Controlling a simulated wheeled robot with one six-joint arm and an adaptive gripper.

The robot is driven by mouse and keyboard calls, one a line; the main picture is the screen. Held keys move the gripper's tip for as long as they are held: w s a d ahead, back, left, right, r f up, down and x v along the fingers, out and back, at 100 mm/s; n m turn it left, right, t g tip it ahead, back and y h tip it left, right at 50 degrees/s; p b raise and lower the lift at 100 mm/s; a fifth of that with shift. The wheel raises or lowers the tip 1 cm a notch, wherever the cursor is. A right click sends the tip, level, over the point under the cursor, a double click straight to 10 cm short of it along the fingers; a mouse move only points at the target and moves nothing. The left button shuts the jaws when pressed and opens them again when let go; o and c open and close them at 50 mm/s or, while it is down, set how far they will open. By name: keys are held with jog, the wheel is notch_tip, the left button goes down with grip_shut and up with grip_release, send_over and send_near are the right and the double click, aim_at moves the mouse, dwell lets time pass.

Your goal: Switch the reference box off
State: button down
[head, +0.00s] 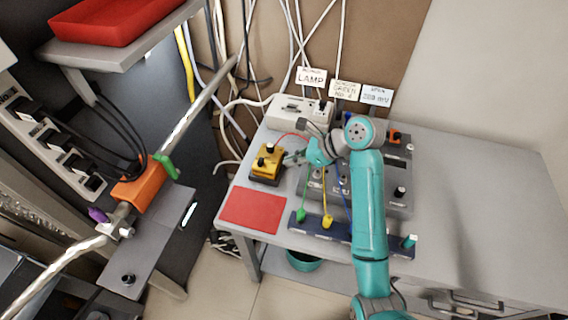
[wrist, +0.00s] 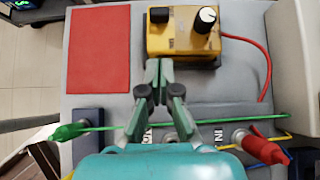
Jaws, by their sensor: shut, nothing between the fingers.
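A yellow box (head: 267,163), likely the reference box, sits on the grey table left of my arm. In the wrist view the yellow box (wrist: 184,40) has a black switch-like block (wrist: 159,15) at its left and a black knob with a white top (wrist: 206,17) at its right. A red cable leaves its right side. My gripper (head: 290,159) is shut and empty, at the right side of the box in the head view. In the wrist view my gripper (wrist: 159,66) has its fingertips at the box's near edge, in line with the black block; contact cannot be told.
A red mat (head: 252,210) lies in front of the box. A grey instrument (head: 398,195) with cables stands partly behind my arm, and a dark strip (head: 340,232) runs along the front. A white device (head: 296,113) stands behind. The table's right side is clear.

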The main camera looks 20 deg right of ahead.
jog(key=v, duration=0.7)
jog(key=shift+a, duration=0.1)
dwell(0.4)
